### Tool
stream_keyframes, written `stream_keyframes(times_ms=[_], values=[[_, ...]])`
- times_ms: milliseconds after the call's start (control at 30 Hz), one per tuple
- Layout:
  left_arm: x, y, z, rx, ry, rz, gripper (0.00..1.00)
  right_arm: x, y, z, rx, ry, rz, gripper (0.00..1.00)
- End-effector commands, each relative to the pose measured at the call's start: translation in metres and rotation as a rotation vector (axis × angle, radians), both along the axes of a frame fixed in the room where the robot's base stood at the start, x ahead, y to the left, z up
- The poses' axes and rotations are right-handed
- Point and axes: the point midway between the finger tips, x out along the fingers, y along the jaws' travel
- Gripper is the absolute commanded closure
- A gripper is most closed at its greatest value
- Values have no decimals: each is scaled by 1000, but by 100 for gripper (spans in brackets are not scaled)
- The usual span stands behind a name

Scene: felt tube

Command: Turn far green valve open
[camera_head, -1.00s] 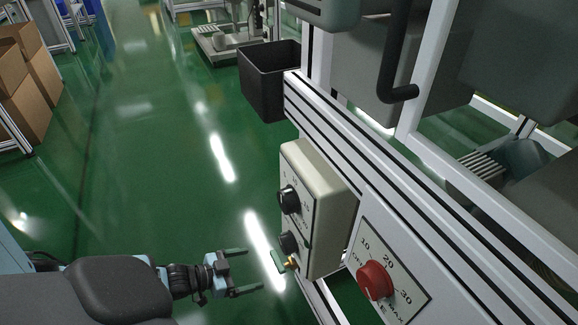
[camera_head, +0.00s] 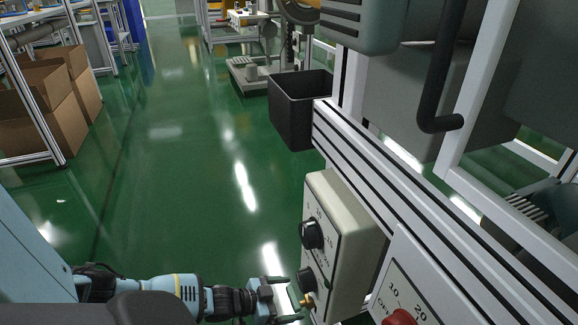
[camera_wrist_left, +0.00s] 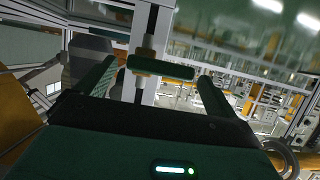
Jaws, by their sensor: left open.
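The green valve handle (camera_wrist_left: 160,67) shows in the left wrist view as a short bar crossing in front of a brass fitting. It lies between the tips of my left gripper's two fingers (camera_wrist_left: 157,76), and I see no clear contact. In the head view the brass valve body (camera_head: 306,300) sits at the lower left of the control box. My left gripper (camera_head: 290,302) is open beside it, low in the picture, and partly hides the valve. My right gripper is not in view.
A beige control box (camera_head: 347,240) with black knobs (camera_head: 312,233) is mounted on an aluminium frame (camera_head: 400,190). A red dial (camera_head: 400,318) is nearer, cut off below. A black bin (camera_head: 298,115) stands beyond. Green floor is clear at left, with cardboard boxes (camera_head: 60,95) farther off.

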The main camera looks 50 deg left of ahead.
Motion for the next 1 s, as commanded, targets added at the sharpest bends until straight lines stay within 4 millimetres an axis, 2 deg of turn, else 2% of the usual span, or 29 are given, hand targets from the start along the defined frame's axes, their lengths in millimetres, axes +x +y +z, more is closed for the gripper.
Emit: stream_keyframes(times_ms=[333,700,1000], values=[[4,-2,-2,0,0,-1,5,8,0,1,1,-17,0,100],[4,-2,-2,0,0,-1,50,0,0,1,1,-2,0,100],[3,-4,0,37,-17,-1,50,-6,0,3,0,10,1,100]])
